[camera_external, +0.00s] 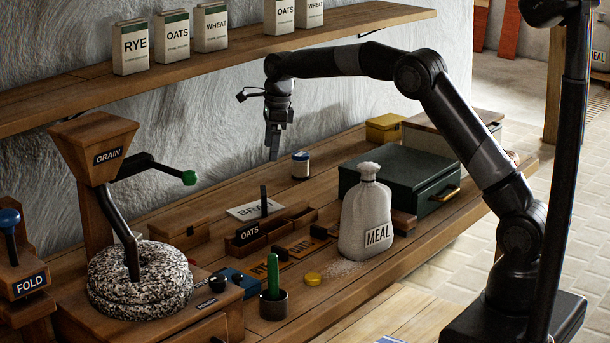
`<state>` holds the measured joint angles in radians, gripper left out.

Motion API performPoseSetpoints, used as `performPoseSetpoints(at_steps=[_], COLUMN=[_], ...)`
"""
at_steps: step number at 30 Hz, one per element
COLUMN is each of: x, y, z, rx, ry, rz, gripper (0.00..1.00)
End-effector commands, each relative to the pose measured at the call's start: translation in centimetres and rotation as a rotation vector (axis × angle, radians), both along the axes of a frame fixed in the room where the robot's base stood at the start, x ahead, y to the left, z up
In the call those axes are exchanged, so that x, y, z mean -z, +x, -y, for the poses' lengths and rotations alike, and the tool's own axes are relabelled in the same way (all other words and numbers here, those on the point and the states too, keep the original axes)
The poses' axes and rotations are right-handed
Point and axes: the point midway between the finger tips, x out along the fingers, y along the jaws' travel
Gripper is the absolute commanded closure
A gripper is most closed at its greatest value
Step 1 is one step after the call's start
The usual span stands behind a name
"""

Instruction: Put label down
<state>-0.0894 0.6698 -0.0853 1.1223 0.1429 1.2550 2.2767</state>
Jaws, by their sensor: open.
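My gripper (274,150) hangs above the back of the bench, pointing down. It is open, and I see nothing held in it. A white card label (243,213) with black letters, partly covered, lies behind a small dark post. The wooden label rack (276,228) in front of it bears the word OATS. Flat wooden label pieces (300,248) lie on the bench in front of the rack, their words partly hidden. My gripper is above and behind these labels, apart from them.
A MEAL sack (366,215) stands before a dark green box (405,183). The grain mill (140,278) with its green-knobbed crank is at left. A shelf (200,72) with labelled packets runs above. A green-handled tool stands in a dark cup (273,305).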

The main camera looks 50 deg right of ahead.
Motion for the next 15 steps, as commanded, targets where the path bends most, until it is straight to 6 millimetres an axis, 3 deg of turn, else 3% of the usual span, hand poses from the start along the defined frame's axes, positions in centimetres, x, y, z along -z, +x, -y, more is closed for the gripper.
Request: performPoseSetpoints(at_steps=[9,15], x=[-8.0,-11.4], y=[-8.4,-15.2], z=[1.7,2.6], rx=[-0.434,-0.745], ry=[-0.063,-0.135], rz=[0.121,0.195], gripper=[0.15,0.15])
